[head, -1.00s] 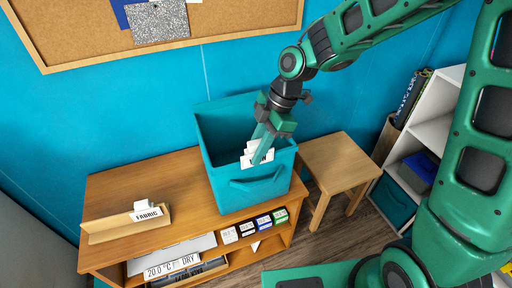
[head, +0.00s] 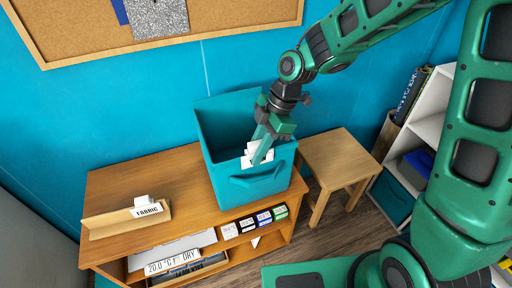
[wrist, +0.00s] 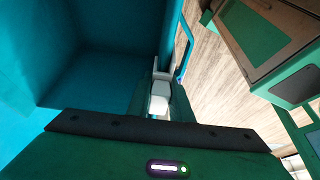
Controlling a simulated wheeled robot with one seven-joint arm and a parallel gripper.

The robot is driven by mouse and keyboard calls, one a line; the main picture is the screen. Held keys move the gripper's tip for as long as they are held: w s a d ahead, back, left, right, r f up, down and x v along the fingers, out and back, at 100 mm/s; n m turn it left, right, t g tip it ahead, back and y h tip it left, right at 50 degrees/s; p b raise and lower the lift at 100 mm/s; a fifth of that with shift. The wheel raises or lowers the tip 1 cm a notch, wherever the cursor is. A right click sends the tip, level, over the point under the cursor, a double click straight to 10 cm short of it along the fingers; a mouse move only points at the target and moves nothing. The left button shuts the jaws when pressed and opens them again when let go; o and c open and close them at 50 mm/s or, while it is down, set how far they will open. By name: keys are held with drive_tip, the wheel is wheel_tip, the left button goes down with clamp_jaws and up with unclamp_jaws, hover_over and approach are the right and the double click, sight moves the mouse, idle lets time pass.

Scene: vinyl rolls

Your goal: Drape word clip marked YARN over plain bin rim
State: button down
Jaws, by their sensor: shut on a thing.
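The plain bin (head: 205,135) is a teal box with an open top and a handle on its front, standing on the wooden bench. My gripper (head: 262,156) is at the bin's front rim, shut on a white clip (head: 250,160). The clip sits at the rim; its word cannot be read, and my fingers cover part of it. In the wrist view the white clip (wrist: 160,95) shows at the bin's rim, with the bin's inside (wrist: 90,60) to its left. Another white clip, marked FABRIC (head: 147,210), stands on a wooden holder at the bench's left.
The wooden bench (head: 120,180) has a shelf with small labelled boxes (head: 262,218) and a sign reading 20.0 °C DRY (head: 172,263). A wooden stool (head: 340,158) stands right of the bin. A white shelf unit (head: 430,130) is at the right. A corkboard (head: 90,35) hangs behind.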

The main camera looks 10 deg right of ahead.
drive_tip(key=shift+f, duration=0.1)
drive_tip(key=c, duration=1.5)
unclamp_jaws()
drive_tip(key=shift+v, duration=3.5)
